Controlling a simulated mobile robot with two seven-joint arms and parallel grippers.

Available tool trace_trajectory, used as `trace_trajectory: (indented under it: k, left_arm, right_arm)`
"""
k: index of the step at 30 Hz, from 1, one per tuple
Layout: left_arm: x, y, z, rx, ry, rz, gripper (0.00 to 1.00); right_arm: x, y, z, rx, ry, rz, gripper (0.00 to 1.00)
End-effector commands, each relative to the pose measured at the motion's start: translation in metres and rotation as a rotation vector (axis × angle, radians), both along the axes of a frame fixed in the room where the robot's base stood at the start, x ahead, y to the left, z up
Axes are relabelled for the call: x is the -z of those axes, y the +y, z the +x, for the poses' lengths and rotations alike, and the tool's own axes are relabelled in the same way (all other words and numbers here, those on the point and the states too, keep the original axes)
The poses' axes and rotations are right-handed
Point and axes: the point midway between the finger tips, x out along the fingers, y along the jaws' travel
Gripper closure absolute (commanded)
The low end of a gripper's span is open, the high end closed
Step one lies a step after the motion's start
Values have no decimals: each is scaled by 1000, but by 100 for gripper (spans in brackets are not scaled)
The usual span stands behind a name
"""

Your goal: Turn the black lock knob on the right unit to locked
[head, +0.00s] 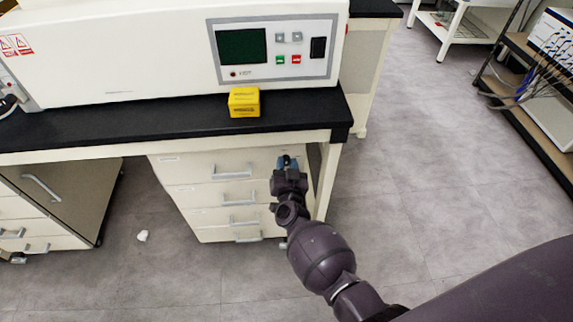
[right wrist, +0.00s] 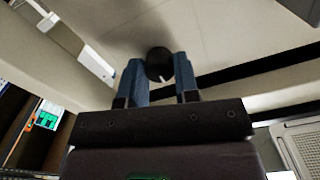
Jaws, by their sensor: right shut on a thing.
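The black lock knob (right wrist: 159,62) is between the two blue fingers of my right gripper (right wrist: 160,72) in the right wrist view. A small light mark shows near its lower edge. My right gripper is shut on the knob. In the head view, the right gripper (head: 289,163) is at the top right of the white drawer unit (head: 200,200) under the bench. There the knob shows only as a small dark spot between the fingers. My left gripper is not in view.
The black bench top (head: 180,119) overhangs the drawer unit. A yellow box (head: 244,103) sits near its front edge, before a white instrument (head: 130,70). Another drawer cabinet (head: 60,195) stands at left.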

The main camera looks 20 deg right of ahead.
Motion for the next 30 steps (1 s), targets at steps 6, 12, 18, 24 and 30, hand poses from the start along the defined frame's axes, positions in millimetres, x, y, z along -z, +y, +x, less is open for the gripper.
trace_trajectory:
  k: [6,12,18,24,30]
  left_arm:
    - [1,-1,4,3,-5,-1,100]
    - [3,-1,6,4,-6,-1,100]
    - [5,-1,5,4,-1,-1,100]
    - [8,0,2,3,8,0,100]
    - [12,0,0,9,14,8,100]
  right_arm:
    - [1,0,0,1,-40,141,94]
    - [2,0,-1,1,-90,320,94]
    - [3,0,-1,1,-143,503,94]
    - [3,-1,-1,1,-195,686,94]
    - [4,-1,-1,1,-246,868,94]
